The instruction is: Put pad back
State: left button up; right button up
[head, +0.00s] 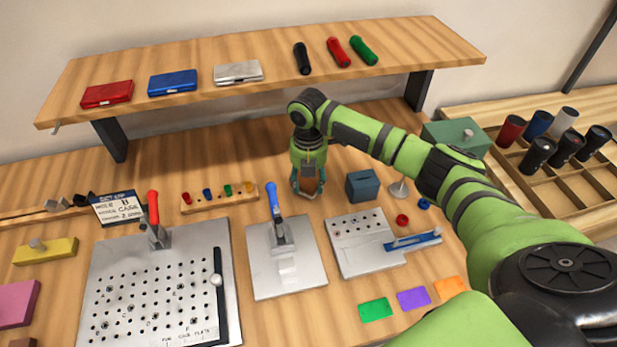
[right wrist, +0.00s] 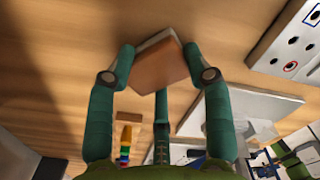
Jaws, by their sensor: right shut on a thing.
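My right gripper (head: 307,190) is in the middle of the bench in the head view, pointing down. It is shut on a small brown block, likely the pad (head: 309,185). In the right wrist view the pad (right wrist: 162,65) sits tilted between the two teal fingertips (right wrist: 158,58), with a brown face and a paler edge. The gripper is behind the blue-handled clamp plate (head: 262,268) and left of a dark blue box (head: 363,186). I cannot tell whether the pad touches the bench. My left gripper is not in view.
A wooden rack with coloured pegs (head: 186,207) stands to the left. A perforated plate with a red clamp (head: 152,215) is further left. A plate with a blue slide (head: 412,241) is at right. A shelf (head: 280,85) overhangs the back. A green box (head: 440,137) stands back right.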

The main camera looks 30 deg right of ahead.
aim_at(308, 184)
jog(key=shift+f, duration=0.15)
jog(key=o, duration=1)
notch_tip(308, 184, up, 12)
jog(key=b, duration=0.1)
jog(key=shift+r+b, duration=0.2)
jog(key=shift+b, duration=0.2)
